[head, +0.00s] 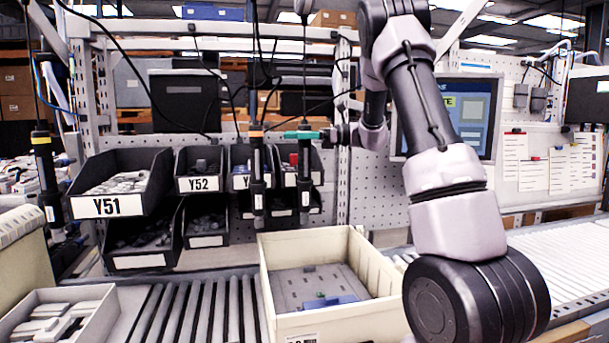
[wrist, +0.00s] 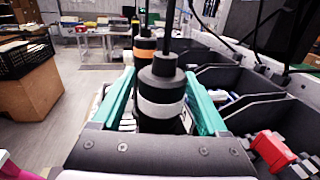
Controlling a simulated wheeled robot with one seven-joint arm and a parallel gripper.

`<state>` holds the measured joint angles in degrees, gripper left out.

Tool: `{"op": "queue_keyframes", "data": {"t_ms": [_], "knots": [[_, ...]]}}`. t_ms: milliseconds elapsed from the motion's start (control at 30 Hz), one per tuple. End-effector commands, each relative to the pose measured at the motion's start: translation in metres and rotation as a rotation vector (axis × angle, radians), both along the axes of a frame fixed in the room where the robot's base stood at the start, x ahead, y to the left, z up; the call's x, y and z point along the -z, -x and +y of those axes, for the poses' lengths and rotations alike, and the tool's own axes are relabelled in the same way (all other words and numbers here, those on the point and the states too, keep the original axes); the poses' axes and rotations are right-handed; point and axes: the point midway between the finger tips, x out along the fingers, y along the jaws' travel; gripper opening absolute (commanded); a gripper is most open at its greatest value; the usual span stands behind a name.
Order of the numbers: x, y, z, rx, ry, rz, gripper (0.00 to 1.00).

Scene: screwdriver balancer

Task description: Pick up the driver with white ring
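The driver with the white ring (wrist: 162,108) is black and hangs upright from a cable in the wrist view. In the head view its black body (head: 304,185) shows below my gripper, which hides the ring. My gripper (head: 301,134) has teal fingers reaching in level from the right. In the wrist view the fingers of my gripper (wrist: 160,88) lie on both sides of the driver at ring height. Slim gaps show on each side, so it looks open around the driver.
A driver with an orange ring (head: 257,180) hangs just left, behind the white-ringed one in the wrist view. A yellow-ringed driver (head: 46,180) hangs far left. Black parts bins (head: 110,207) stand behind. A cream tote (head: 340,320) sits on the roller conveyor (head: 190,310) below.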

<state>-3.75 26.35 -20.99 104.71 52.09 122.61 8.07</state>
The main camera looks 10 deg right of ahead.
Motion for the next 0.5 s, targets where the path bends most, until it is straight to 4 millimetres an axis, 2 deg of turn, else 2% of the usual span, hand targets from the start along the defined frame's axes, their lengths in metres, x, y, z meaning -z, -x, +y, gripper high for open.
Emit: {"op": "queue_keyframes", "data": {"t_ms": [33, 167, 200, 500], "knots": [[0.0000, 0.0000, 0.0000, 0.000, 0.000, 0.000, 0.53], [-0.0001, 0.0000, -0.0001, 0.000, 0.000, 0.000, 0.04], [-0.0001, 0.0000, -0.0001, 0.000, 0.000, 0.000, 0.00], [-0.0001, 0.0001, -0.0001, 0.000, 0.000, 0.000, 0.00]]}}
